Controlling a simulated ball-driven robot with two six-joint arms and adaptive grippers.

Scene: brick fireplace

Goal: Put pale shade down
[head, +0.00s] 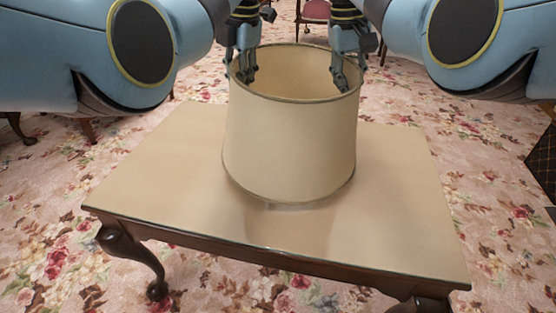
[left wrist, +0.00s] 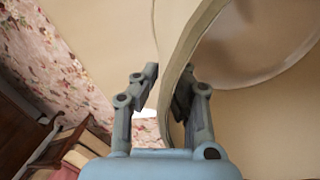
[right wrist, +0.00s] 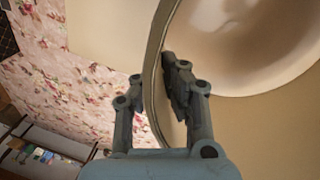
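The pale shade (head: 290,150) is a cream, open-topped drum with thin darker rims. It is upright over the middle of the low table (head: 150,185), its lower rim at or just above the top; I cannot tell if they touch. My left gripper (head: 243,66) is on the left of its top rim and my right gripper (head: 346,70) on the right. In the left wrist view (left wrist: 168,90) and right wrist view (right wrist: 155,85), one finger is outside the wall and one inside. Both look closed on the wall, though finger contact is partly hidden.
The tabletop is glossy and otherwise bare, with free room on all sides of the shade. Flowered carpet (head: 50,225) surrounds it. A red-seated chair (head: 314,12) stands behind, and a dark object (head: 542,160) is at the right edge.

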